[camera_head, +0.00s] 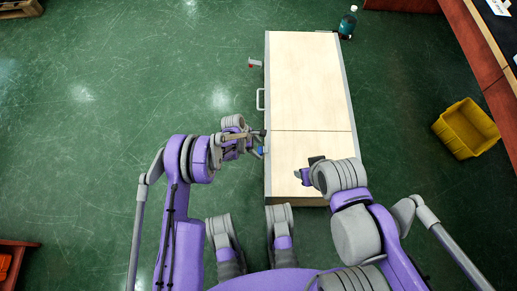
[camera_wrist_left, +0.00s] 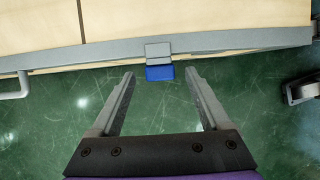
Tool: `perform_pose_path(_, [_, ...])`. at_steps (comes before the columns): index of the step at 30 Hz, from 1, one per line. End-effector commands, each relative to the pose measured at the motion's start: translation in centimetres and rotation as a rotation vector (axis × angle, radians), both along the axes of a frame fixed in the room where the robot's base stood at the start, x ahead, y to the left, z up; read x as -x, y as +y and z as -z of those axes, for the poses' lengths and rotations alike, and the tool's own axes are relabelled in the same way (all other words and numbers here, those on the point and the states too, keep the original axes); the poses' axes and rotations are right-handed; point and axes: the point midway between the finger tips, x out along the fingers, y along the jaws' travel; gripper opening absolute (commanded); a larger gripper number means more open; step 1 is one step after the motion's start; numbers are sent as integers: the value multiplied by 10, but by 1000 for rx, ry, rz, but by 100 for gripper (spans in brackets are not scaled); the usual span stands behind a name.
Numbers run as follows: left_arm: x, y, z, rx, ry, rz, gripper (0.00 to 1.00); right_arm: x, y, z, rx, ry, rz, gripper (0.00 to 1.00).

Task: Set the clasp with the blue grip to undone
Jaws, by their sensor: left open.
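The clasp with the blue grip (camera_head: 264,150) sits on the left side of a long pale wooden case (camera_head: 308,85) with grey edges. In the left wrist view the blue grip (camera_wrist_left: 160,73) hangs below a grey clasp plate (camera_wrist_left: 158,50) on the case's edge. My left gripper (camera_head: 258,145) is beside it. In the left wrist view its two fingers (camera_wrist_left: 159,78) are apart, one to each side of the blue grip, with gaps between, nothing held. My right gripper (camera_head: 303,175) is over the near part of the case; its jaw opening is unclear.
A second clasp with a red grip (camera_head: 252,64) and a pale handle (camera_head: 259,99) are farther along the same side. A bottle (camera_head: 347,24) stands by the far right corner. A yellow crate (camera_head: 466,128) is at right. The green floor left of the case is clear.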

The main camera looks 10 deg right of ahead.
Motion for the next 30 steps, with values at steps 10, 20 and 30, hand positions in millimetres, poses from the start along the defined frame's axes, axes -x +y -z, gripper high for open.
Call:
perform_pose_path(10, [1,-5,14,-1,0,0,80,0,0,2,0,-1,0,50])
perform_pose_path(20, [1,-5,14,-1,0,0,42,0,0,2,0,-1,0,50])
perform_pose_path(30, [1,-5,13,-1,0,0,0,0,0,2,0,-1,0,50])
